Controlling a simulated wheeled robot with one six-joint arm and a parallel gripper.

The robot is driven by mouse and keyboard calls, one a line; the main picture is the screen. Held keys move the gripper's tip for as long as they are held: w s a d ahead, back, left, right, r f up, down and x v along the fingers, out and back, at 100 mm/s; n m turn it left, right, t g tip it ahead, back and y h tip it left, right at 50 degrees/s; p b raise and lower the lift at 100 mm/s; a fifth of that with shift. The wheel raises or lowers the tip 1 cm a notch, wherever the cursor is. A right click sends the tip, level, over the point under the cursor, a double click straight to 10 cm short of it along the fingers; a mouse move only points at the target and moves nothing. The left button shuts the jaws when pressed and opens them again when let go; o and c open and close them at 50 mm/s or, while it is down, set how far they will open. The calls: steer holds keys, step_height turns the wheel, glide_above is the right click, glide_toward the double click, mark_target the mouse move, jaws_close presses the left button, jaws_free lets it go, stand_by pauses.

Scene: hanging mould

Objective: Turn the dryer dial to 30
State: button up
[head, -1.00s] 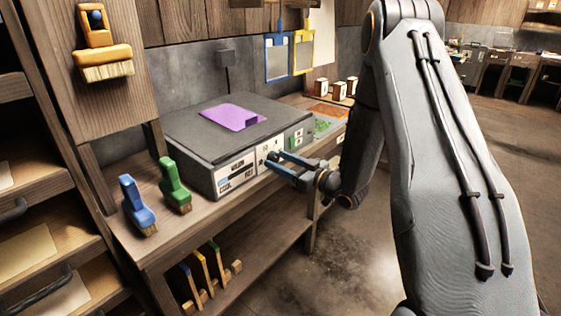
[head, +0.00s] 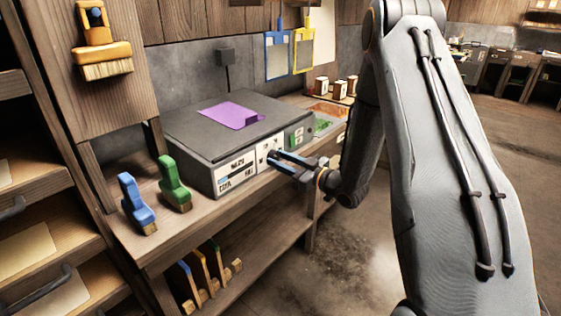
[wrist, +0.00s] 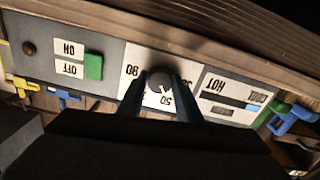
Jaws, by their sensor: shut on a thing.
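The dryer (head: 215,150) is a grey box with a dark lid on the wooden bench. Its front panel also shows in the wrist view (wrist: 110,55), upside down. The dark round dial (wrist: 159,79) has a pale pointer mark and sits on a white plate with numbers around it. An 80 is readable at left; the numbers below and at right are partly covered by my fingers, so I cannot read the setting surely. My gripper (wrist: 165,88) is shut on the dial, one finger on each side. In the head view my gripper (head: 273,158) reaches the panel from the right.
A green switch (wrist: 94,66) sits beside ON and OFF labels, and a HOT/COOL strip (wrist: 232,95) is on the other side. A purple sheet (head: 232,115) lies on the lid. Blue (head: 136,203) and green (head: 173,184) brushes stand left of the dryer.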

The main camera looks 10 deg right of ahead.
steer(key=n+b, duration=0.1)
steer(key=n, duration=0.4)
steer(key=shift+w+b, duration=0.1)
steer(key=shift+b, duration=0.3)
steer(key=n+b, duration=0.2)
steer(key=n, duration=0.3)
steer(key=shift+d, duration=0.1)
steer(key=shift+n, duration=0.3)
steer(key=o, duration=1)
steer(key=shift+o, duration=0.2)
steer(key=v, duration=0.8)
steer(key=shift+b, duration=0.4)
